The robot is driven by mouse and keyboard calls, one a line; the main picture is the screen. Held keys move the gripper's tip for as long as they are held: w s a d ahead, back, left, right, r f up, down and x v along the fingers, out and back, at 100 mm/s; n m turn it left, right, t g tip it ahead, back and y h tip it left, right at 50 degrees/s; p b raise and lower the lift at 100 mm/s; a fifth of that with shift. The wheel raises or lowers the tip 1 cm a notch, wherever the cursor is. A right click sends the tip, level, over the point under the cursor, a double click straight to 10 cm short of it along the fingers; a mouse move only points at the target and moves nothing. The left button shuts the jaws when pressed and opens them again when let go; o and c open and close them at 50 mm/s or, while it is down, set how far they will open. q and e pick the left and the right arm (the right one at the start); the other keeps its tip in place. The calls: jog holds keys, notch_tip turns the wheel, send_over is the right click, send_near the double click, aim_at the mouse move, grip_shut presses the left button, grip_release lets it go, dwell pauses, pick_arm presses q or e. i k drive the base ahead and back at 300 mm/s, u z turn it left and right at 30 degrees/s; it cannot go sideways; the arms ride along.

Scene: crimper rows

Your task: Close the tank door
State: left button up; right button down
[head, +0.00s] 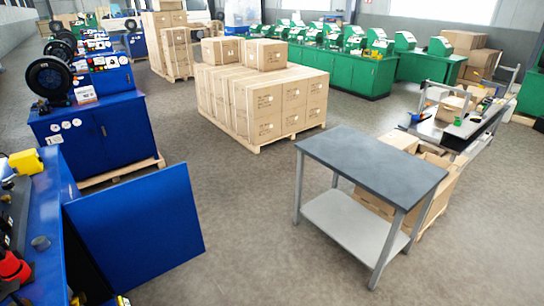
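A flat blue door (135,232) stands swung open at the lower left. It sticks out to the right from the front of a blue cabinet (55,190), which I take to be the tank. A dark gap shows behind the door's near side, and the cabinet's inside is mostly hidden. Neither of my grippers can be made out in the head view. Small yellow bits at the bottom edge, below the door, are too cut off to identify.
A grey-topped table (372,160) with a lower shelf stands to the right, with open floor (235,220) between it and the door. Stacked cartons (262,105) stand on a pallet behind. Another blue cabinet (95,140) is beyond the door.

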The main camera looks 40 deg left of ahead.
aim_at(137, 230)
jog(key=u, duration=0.3)
jog(key=i, duration=1.75)
jog(key=u, duration=1.25)
jog(key=i, duration=1.05)
jog(key=u, duration=1.7)
jog(key=i, duration=0.9)
jog(key=u, duration=0.4)
